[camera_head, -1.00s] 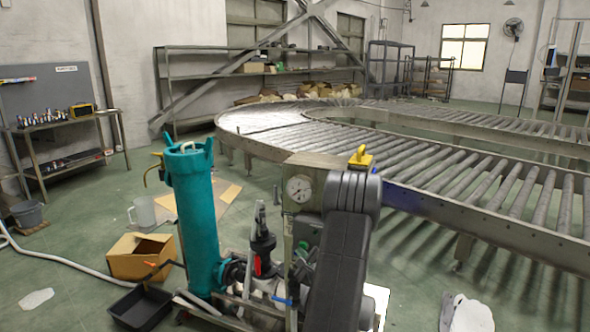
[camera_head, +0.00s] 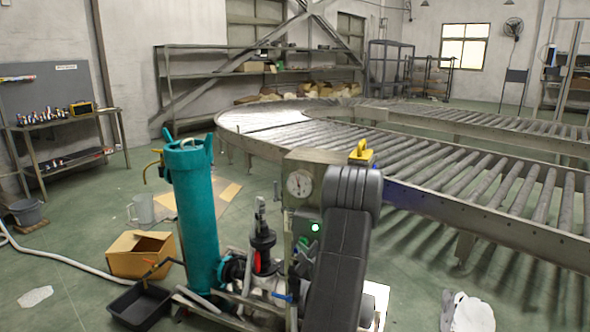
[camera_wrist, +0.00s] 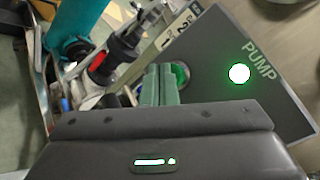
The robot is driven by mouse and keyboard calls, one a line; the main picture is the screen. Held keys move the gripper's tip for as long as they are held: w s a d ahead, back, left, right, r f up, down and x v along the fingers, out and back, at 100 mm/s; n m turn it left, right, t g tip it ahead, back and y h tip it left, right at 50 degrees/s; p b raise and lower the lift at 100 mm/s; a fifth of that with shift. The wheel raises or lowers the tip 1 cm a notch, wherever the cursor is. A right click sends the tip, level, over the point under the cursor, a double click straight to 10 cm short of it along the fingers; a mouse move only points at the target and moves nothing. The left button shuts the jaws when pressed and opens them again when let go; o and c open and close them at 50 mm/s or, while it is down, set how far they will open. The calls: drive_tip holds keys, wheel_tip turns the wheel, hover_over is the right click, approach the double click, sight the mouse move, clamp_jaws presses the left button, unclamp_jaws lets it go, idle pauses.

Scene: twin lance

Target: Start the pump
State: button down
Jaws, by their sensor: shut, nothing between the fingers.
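The grey pump panel (camera_wrist: 262,98), marked PUMP, shows in the wrist view. Its round lamp (camera_wrist: 239,73) glows bright white-green. Left of the lamp is a green round button (camera_wrist: 182,74), partly hidden behind my fingers. My gripper (camera_wrist: 161,70) is shut and empty, its tips over the left part of the button; I cannot tell whether they press it. There the lamp (camera_head: 315,227) is lit on the control box (camera_head: 301,215), below a round gauge (camera_head: 299,184).
A tall teal cylinder (camera_head: 193,215) and the pump's pipework (camera_head: 263,250) stand left of the box. A roller conveyor (camera_head: 450,170) runs behind and to the right. A cardboard box (camera_head: 140,255) and black tray (camera_head: 140,304) lie on the floor at left.

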drive_tip(key=shift+s, duration=0.15)
drive_tip(key=s+a+b, duration=0.2)
drive_tip(key=s+b, duration=0.2)
drive_tip(key=s, duration=0.1)
drive_tip(key=shift+s+a, duration=0.2)
drive_tip(key=shift+s, duration=0.05)
idle(0.3)
drive_tip(key=shift+w, duration=0.1)
idle(1.0)
